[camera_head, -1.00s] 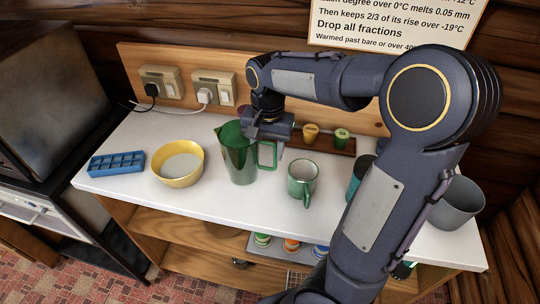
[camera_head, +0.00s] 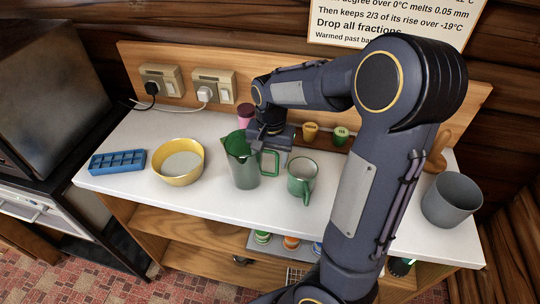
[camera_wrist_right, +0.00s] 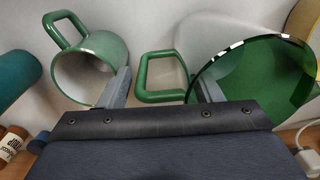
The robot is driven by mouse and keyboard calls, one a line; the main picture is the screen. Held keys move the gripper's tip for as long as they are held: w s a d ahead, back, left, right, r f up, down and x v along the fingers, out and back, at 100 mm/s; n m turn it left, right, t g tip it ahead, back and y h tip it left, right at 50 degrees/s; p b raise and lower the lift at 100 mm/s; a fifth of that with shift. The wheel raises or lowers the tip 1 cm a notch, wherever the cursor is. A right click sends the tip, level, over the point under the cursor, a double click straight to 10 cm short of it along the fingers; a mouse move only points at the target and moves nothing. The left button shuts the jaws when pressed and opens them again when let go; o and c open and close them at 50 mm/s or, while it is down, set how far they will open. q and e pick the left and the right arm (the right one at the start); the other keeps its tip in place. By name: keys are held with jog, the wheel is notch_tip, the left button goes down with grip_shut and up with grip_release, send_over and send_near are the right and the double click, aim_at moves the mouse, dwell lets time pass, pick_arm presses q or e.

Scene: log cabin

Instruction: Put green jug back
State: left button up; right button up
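The green jug (camera_head: 242,167) stands upright on the white counter, between the yellow bowl and the green mug, with its handle toward the right. My right gripper (camera_head: 272,143) is above and just behind the handle. In the right wrist view, the fingers of my right gripper (camera_wrist_right: 162,92) are spread apart, with the jug's handle (camera_wrist_right: 160,78) showing between them and not clamped. The jug's rim (camera_wrist_right: 252,62) is close to the right finger; whether they touch I cannot tell. My left gripper is out of view.
The green mug (camera_head: 302,181) is close to the right of the jug. The yellow bowl (camera_head: 180,178) and blue ice tray (camera_head: 117,162) are to the left. Small yellow and green containers (camera_head: 340,136) stand behind. A grey cup (camera_head: 452,200) is at the far right. The counter's front strip (camera_head: 215,205) is clear.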

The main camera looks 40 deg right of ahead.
jog(key=shift+o, duration=0.8)
jog(key=shift+r, duration=0.1)
notch_tip(320, 180, up, 11)
jog(key=shift+s+d+r, duration=0.1)
jog(key=shift+r, duration=0.25)
jog(key=s+a+f+n+t+y, duration=0.1)
jog(key=s+a+f+n+t, duration=0.1)
jog(key=s+a+n, duration=0.2)
jog(key=s+a+f+n+t+y, duration=0.2)
jog(key=s+a, duration=0.6)
jog(key=s, duration=0.4)
jog(key=f+n+t, duration=0.1)
jog(key=n, duration=0.1)
jog(key=shift+s+f+n+y, duration=0.3)
jog(key=shift+s+f, duration=0.05)
jog(key=shift+c, duration=0.3)
